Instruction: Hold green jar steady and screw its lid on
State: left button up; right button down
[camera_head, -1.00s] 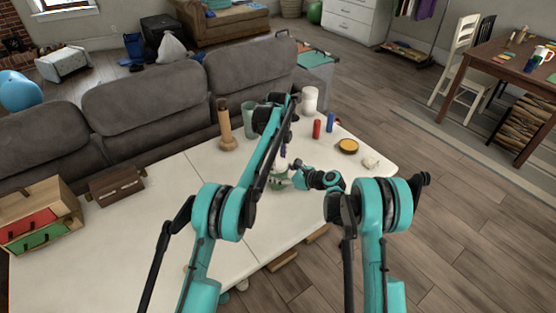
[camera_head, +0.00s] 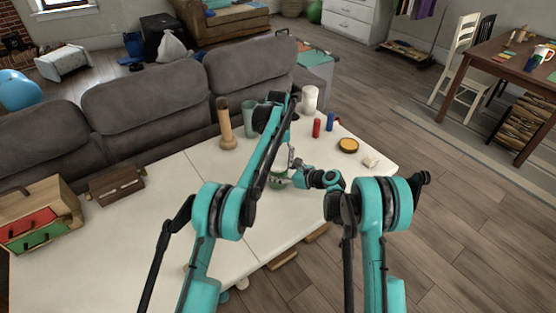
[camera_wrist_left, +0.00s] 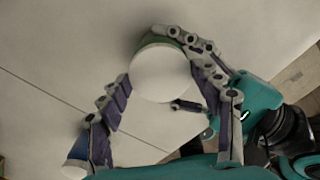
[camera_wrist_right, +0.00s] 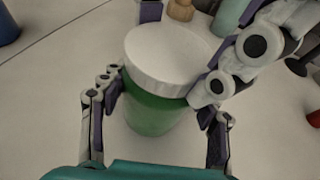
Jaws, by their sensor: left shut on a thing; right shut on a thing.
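The green jar (camera_head: 278,180) stands upright on the white table, partly hidden by my left arm in the head view. In the right wrist view, the jar's green body (camera_wrist_right: 150,115) is between the fingers of my right gripper (camera_wrist_right: 158,98), which is shut on it. The white lid (camera_wrist_right: 165,52) sits on top of the jar, about level; whether it is fully seated I cannot tell. In the left wrist view, the lid (camera_wrist_left: 160,72) is seen from above, held between the fingers of my left gripper (camera_wrist_left: 152,64).
On the white table (camera_head: 200,230), a wooden pepper mill (camera_head: 226,128), a white container (camera_head: 309,100), red (camera_head: 316,128) and blue (camera_head: 330,122) cylinders and a yellow-topped dish (camera_head: 347,145) stand beyond the arms. A drawer box (camera_head: 40,215) is at the left. A grey sofa (camera_head: 150,100) borders the far edge.

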pick_arm(q)
jog(key=o, duration=0.8)
jog(key=shift+r, duration=0.1)
jog(key=shift+r, duration=2.2)
jog(key=shift+c, duration=0.5)
